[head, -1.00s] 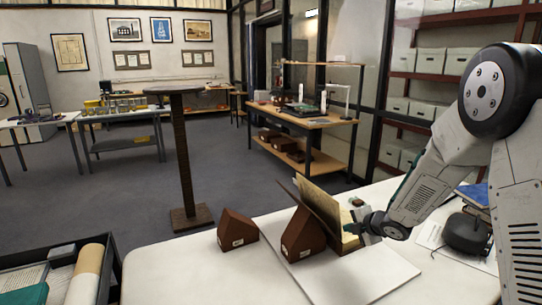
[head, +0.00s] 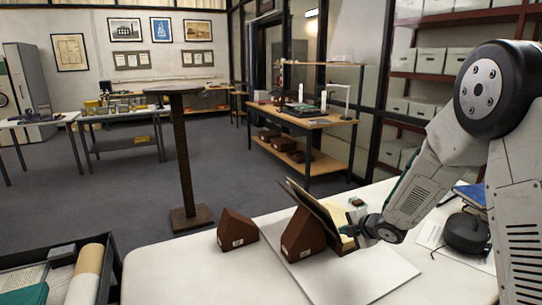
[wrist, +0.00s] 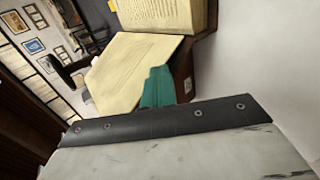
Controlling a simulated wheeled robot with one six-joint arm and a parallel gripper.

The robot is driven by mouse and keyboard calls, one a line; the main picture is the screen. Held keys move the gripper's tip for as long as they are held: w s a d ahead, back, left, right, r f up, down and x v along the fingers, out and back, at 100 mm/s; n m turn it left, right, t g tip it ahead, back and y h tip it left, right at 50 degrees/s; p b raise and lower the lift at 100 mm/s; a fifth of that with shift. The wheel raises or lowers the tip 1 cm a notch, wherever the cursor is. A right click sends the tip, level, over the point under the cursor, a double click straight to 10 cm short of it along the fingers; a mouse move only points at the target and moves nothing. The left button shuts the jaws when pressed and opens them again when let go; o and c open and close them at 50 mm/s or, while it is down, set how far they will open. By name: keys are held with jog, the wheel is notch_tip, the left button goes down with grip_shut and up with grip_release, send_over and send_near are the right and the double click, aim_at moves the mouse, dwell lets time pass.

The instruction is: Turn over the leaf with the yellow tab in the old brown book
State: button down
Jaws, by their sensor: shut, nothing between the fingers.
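The old brown book (head: 313,203) stands open on a brown wedge support (head: 301,239) in the head view, its left side raised steeply. Cream pages (head: 347,242) show low on its right side. In the wrist view a cream leaf (wrist: 130,72) stands out from the page block (wrist: 160,14), with the brown cover (wrist: 206,48) beside it. A small yellow patch (wrist: 112,5), possibly the tab, shows at the top edge. My gripper (head: 358,229) is shut at the book's right side. Its teal fingers (wrist: 157,88) overlap the leaf's edge in the wrist view; I cannot tell if they touch.
A second brown wedge (head: 238,231) stands left of the book on the white table (head: 190,268). A white board (head: 375,275) lies under the book. A dark round object (head: 466,233) and a blue book (head: 472,195) are at right. A crate (head: 112,272) with rolls is at lower left.

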jog(key=shift+s+a+f, duration=0.15)
jog(key=shift+s+a, duration=0.15)
jog(key=shift+a, duration=0.3)
jog(key=s+d+r, duration=0.3)
jog(key=s+d, duration=0.2)
jog(key=shift+d, duration=0.4)
